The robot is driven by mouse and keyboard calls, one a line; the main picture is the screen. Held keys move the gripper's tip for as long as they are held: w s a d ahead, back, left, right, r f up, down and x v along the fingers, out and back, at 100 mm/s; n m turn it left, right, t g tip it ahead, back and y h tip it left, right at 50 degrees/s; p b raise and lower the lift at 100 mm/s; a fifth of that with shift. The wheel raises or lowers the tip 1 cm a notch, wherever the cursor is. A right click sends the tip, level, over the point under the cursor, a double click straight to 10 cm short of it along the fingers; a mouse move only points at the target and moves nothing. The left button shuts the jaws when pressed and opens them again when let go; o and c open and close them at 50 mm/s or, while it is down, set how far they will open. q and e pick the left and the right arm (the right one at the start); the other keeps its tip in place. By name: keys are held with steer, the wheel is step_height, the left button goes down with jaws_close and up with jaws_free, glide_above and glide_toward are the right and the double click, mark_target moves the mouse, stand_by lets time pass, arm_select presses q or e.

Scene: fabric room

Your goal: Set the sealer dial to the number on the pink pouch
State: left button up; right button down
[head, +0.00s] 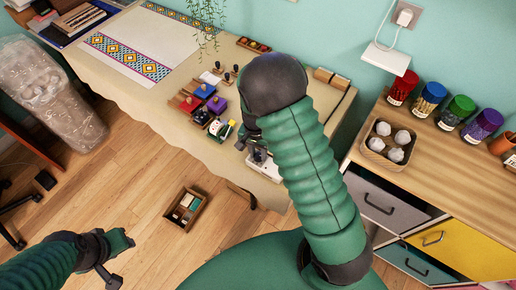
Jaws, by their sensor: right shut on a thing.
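A small white device, which looks like the sealer (264,168), stands near the table's front edge, partly behind my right arm. My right gripper (250,143) is at its upper left end, shut on a small part there. That part looks like the dial, but the fingers cover it and no number can be read. I cannot pick out a pink pouch. My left gripper (118,258) is low at the bottom left, over the floor and away from the table; its jaw opening is unclear.
A small box (185,208) lies on the wooden floor. Right, a drawer cabinet (455,165) carries coloured jars and a tray (375,158).

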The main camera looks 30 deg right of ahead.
mark_target(256, 154)
steer(key=shift+w+d+r+m+p, duration=0.1)
steer(key=shift+m+p, duration=0.25)
steer(key=shift+m, duration=0.2)
steer(key=shift+w+m+p, duration=0.1)
steer(key=shift+m+p, duration=0.2)
steer(key=shift+m, duration=0.25)
steer(key=c, duration=1.1)
jaws_free()
steer(key=shift+c, duration=0.2)
steer(key=shift+s, duration=0.1)
step_height(256, 154, up, 17)
steer(key=p, duration=0.2)
steer(key=shift+w+a+f, duration=0.2)
steer(key=shift+w, duration=0.2)
